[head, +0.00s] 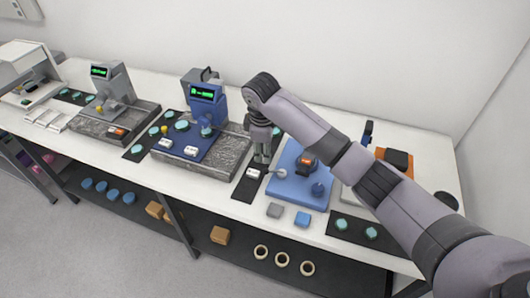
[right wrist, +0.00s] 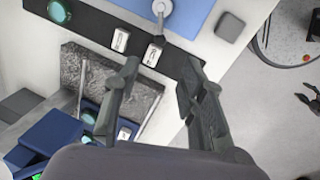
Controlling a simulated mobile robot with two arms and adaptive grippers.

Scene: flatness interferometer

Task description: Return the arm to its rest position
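My right gripper (head: 262,158) hangs pointing down over the bench, at the end of my arm that comes in from the right. In the right wrist view (right wrist: 162,78) its two fingers are apart with nothing between them. It is above the strip between the granite plate (head: 222,158) and the blue base plate (head: 292,188). A dark two-pronged shape at the right edge of the right wrist view looks like my left gripper (right wrist: 308,97), with its prongs spread and empty. My left arm does not show in the head view.
A blue instrument (head: 205,95) with a green display stands left of my right gripper, and a grey one (head: 112,88) farther left. Small white blocks (right wrist: 120,40) lie on a dark strip below the gripper. A lower shelf (head: 195,245) holds boxes and rings. The wall is behind.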

